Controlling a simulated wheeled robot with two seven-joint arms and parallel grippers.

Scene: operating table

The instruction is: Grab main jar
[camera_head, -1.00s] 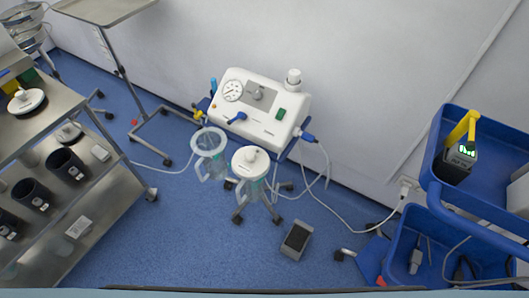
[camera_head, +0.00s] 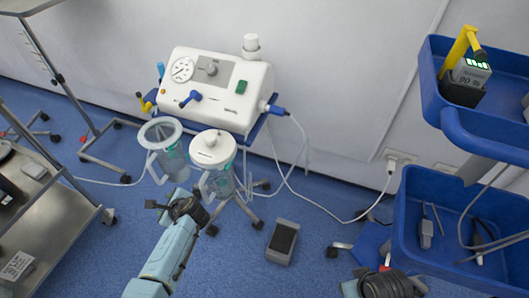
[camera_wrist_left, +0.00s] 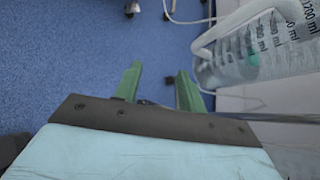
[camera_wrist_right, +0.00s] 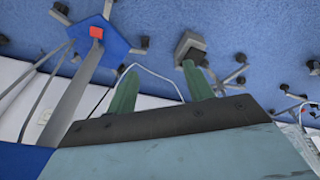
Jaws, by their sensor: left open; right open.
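Two clear jars hang at the front of the white suction unit (camera_head: 217,88). The left one (camera_head: 173,160) has a wide pale ring rim; the right one (camera_head: 213,149) has a white lid with a knob. Which is the main jar, I cannot tell. My left gripper (camera_head: 165,203) is open and empty, below and in front of the jars. In the left wrist view, a jar with a handle and ml marks (camera_wrist_left: 255,50) is right of the open fingers (camera_wrist_left: 158,85), apart from them. My right gripper (camera_wrist_right: 160,85) is open and empty, over the floor near a blue cart base.
A steel shelf cart (camera_head: 60,215) stands at the left. A blue bin cart (camera_head: 455,262) with cables stands at the right. A grey foot pedal (camera_head: 283,240) lies on the floor. White tubes and a power cable run beside the unit.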

